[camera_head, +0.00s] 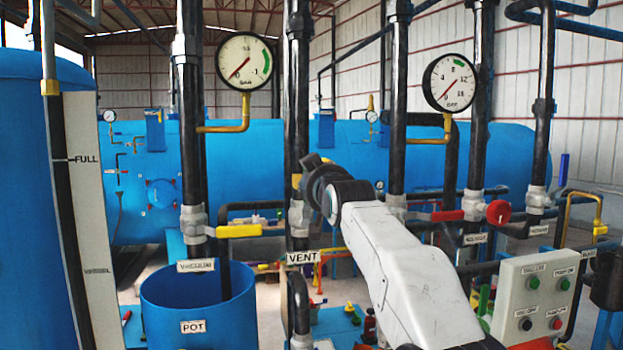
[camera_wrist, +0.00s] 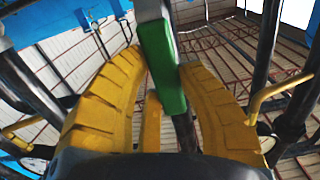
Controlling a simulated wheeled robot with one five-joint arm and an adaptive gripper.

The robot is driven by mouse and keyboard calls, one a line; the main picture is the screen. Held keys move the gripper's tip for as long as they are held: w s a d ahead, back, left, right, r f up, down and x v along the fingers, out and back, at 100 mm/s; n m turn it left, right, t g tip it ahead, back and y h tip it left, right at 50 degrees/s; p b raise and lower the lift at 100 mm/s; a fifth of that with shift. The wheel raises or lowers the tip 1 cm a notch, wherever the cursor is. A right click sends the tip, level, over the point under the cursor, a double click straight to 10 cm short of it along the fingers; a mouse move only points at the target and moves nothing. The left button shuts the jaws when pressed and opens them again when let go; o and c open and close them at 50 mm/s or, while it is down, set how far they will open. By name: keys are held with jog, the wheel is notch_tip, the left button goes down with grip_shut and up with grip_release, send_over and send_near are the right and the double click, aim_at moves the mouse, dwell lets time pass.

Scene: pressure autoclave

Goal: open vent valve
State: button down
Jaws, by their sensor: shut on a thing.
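The vent valve (camera_head: 298,218) is a grey fitting on a dark vertical pipe, above a white VENT label (camera_head: 302,258). In the head view my gripper (camera_head: 303,184) is at this pipe, just above the fitting, and my arm hides most of the grip. In the wrist view the yellow fingers of my gripper (camera_wrist: 160,72) close from both sides on a green handle (camera_wrist: 163,62). The handle stands lengthwise between the fingers, along a grey and dark pipe. The head view does not show the green handle.
A yellow handle (camera_head: 238,231) sits on the vacuum pipe to the left, above a blue pot (camera_head: 200,310). A red handle (camera_head: 447,216) and red knob (camera_head: 498,212) are to the right. Two gauges (camera_head: 244,61) (camera_head: 450,83) hang above. A control box (camera_head: 532,300) stands lower right.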

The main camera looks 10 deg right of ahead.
jog(key=c, duration=0.8)
grip_release()
jog(key=shift+s, duration=6)
